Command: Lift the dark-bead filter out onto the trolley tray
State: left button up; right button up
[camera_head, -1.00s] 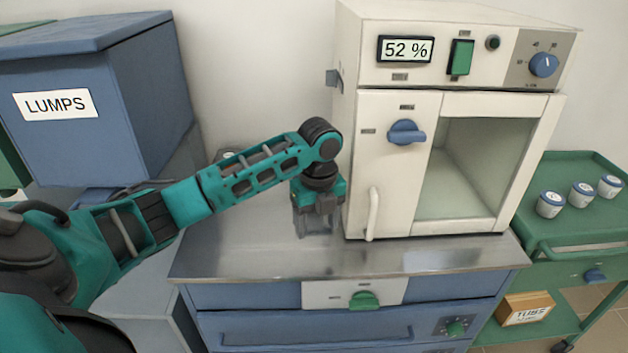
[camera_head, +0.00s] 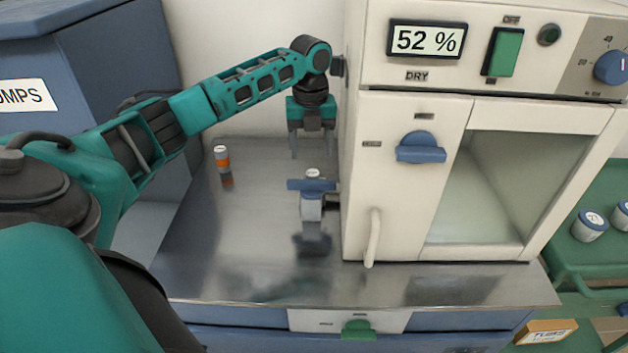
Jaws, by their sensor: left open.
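A small fitting with a blue crossbar and a round pale top (camera_head: 312,188) stands at the left side of the white oven, joined to it by a short dark link. Its lower part is grey-blue; I cannot make out dark beads in it. A small orange cylinder with a white top (camera_head: 222,159) stands apart on the steel bench top, further left. My left gripper (camera_head: 312,147) points down, open and empty, above or behind the fitting and apart from it. The green trolley tray (camera_head: 566,250) is at the right edge, partly cut off. My right gripper is not in view.
The white oven (camera_head: 404,190) has its glass door shut and a display reading "52 %". Lidded pots (camera_head: 589,226) stand on the trolley. A blue bin (camera_head: 115,60) is at the left. The steel bench top (camera_head: 230,250) is clear in front.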

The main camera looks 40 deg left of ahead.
aim_at(312, 173)
pick_arm(q)
jog(key=f, duration=0.8)
jog(key=shift+w+f, duration=0.2)
jog(key=c, duration=1.1)
